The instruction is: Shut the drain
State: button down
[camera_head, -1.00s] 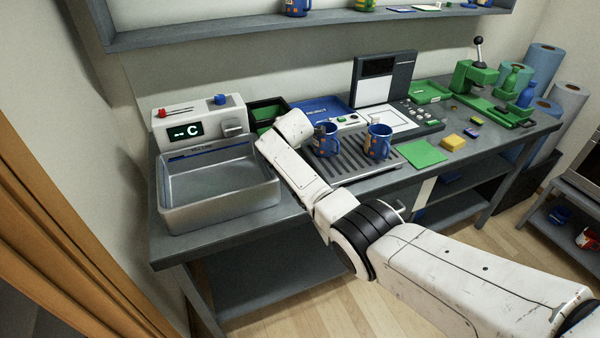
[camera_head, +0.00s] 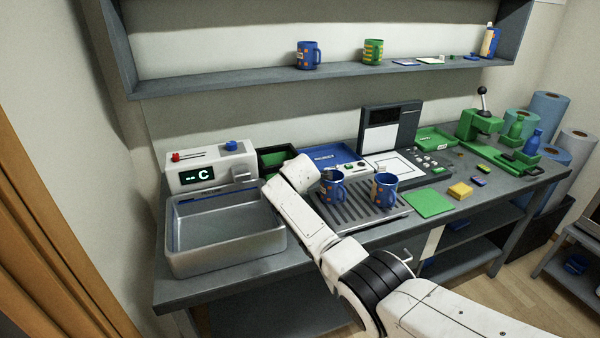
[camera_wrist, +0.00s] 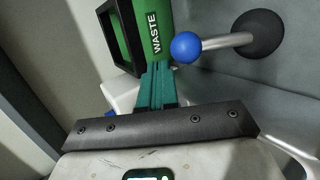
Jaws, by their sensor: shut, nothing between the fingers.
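The grey metal sink (camera_head: 225,262) stands at the left end of the bench, and its basin looks empty. Its drain opening cannot be made out. The white sink unit behind it has a red-handled lever (camera_head: 176,157), a blue knob (camera_head: 231,146) and a display reading "-- C". In the wrist view a blue ball (camera_wrist: 186,46) sits on a metal rod with a round black base (camera_wrist: 258,34), right of my gripper (camera_wrist: 157,72). My teal fingers are shut and empty, just left of the ball. In the head view my own wrist hides the fingers.
A green bin marked WASTE (camera_wrist: 150,30) lies just beyond the fingers. Two blue mugs (camera_head: 333,188) (camera_head: 384,190) stand on the slatted drip tray (camera_head: 352,212), right of my arm. A green mat (camera_head: 430,204) lies farther right. A shelf (camera_head: 200,84) runs above the bench.

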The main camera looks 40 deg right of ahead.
jog(key=s+a+r, duration=0.3)
jog(key=s+r, duration=0.2)
jog(key=r, duration=0.4)
jog(key=shift+s+r, duration=0.25)
jog(key=shift+r, duration=0.15)
jog(key=shift+a, duration=0.1)
jog(key=s+a+f+m+g+y, duration=0.2)
jog(key=s+a+f+m, duration=0.3)
jog(key=s+f, duration=0.55)
jog(key=s+a+f+m+g+y, duration=0.1)
jog(key=s+a+f+m+g, duration=0.1)
jog(key=s+a+f, duration=0.7)
jog(key=s+f+m+g, duration=0.2)
jog(key=s+m, duration=0.2)
jog(key=s, duration=1.2)
jog(key=s+f+m+g+y+b, duration=0.1)
jog(key=s+f+m+g, duration=0.1)
jog(key=s, duration=1.4)
jog(key=shift+a+f+m, duration=0.3)
jog(key=shift+f+m, duration=0.15)
jog(key=shift+m, duration=0.45)
